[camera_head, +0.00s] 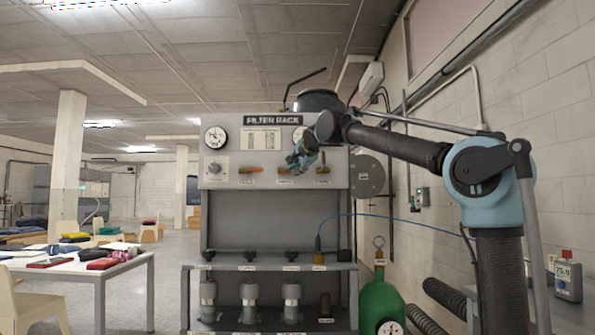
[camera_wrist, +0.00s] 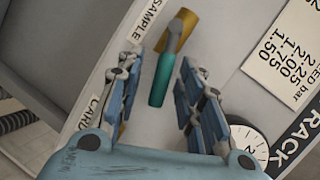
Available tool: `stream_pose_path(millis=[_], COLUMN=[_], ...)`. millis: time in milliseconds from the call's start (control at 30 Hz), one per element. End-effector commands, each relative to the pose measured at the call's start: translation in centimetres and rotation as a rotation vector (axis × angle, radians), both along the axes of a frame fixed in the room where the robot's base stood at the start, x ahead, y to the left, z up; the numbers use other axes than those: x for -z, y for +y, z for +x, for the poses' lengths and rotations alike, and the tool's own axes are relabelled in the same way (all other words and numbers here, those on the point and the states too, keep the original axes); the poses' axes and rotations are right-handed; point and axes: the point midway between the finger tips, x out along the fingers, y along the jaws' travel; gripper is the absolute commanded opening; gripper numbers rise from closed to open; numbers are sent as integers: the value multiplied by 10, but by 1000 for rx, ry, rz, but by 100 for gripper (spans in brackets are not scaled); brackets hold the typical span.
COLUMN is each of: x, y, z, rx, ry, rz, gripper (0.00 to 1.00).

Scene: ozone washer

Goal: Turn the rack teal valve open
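The teal valve handle (camera_wrist: 163,78) shows in the wrist view, with a grey neck and a brass body (camera_wrist: 181,27) beside the SAMPLE label. My gripper (camera_wrist: 161,62) is open, one finger on each side of the handle, with visible gaps to both. The handle points between the fingers toward my palm side of the picture. In the head view my gripper (camera_head: 303,157) is in front of the filter rack's upper panel (camera_head: 230,182).
Another valve with an orange handle (camera_head: 250,170) sits left on the panel. A gauge (camera_wrist: 247,143) is near my right finger in the wrist view. A green cylinder (camera_head: 382,305) stands right of the rack. A cluttered table (camera_head: 75,275) is at left.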

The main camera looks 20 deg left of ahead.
Motion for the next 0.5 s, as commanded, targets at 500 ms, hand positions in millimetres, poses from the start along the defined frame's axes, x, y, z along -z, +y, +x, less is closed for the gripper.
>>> stream_pose_path(millis=[500], x=[-8], y=[-10], z=[-20], rx=[-5], ry=[0], rz=[2], gripper=[35])
